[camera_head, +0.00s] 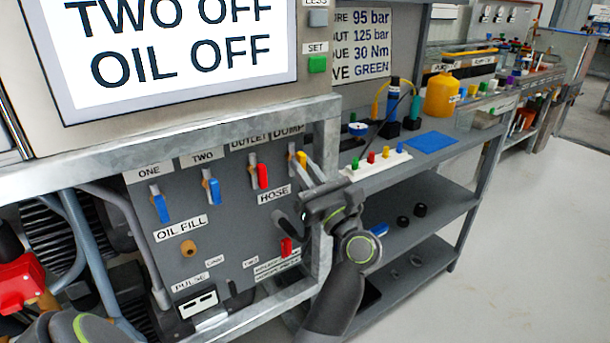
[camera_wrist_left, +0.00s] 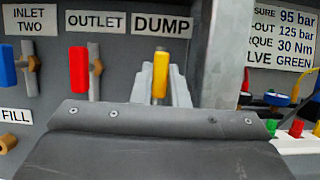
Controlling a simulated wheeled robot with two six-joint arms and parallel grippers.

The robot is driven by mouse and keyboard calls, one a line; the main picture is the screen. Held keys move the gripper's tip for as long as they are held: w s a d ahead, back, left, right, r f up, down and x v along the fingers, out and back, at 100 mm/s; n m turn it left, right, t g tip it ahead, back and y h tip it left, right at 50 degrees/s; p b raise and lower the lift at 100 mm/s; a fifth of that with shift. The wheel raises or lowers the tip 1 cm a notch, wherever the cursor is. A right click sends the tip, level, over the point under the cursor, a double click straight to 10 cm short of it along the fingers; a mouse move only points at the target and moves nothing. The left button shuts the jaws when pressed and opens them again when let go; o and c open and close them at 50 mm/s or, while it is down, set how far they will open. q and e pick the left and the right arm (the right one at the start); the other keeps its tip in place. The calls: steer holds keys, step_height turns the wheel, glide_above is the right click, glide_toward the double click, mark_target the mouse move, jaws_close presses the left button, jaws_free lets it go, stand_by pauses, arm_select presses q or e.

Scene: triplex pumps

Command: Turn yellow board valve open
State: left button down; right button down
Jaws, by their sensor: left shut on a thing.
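The yellow valve lever (camera_head: 301,159) is on the grey board (camera_head: 222,245), at the right end of the row of valves, under the DUMP label. In the left wrist view the yellow lever (camera_wrist_left: 160,75) stands roughly upright between my two fingers, below the DUMP label (camera_wrist_left: 162,25). My left gripper (camera_head: 303,168) reaches the board from the right and is shut on the yellow lever. My right gripper is not in view.
A red lever (camera_head: 263,176) and blue levers (camera_head: 215,190) hang left of the yellow one. A metal frame post (camera_head: 326,140) stands close on the right. A grey shelf bench (camera_head: 440,160) holds colored parts and a yellow bottle (camera_head: 440,97). Open floor (camera_head: 530,240) lies right.

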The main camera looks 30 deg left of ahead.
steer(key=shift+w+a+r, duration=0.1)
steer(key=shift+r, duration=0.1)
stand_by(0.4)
arm_select(q)
steer(key=c, duration=1.4)
jaws_free()
steer(key=shift+c, duration=0.2)
steer(key=shift+f, duration=0.1)
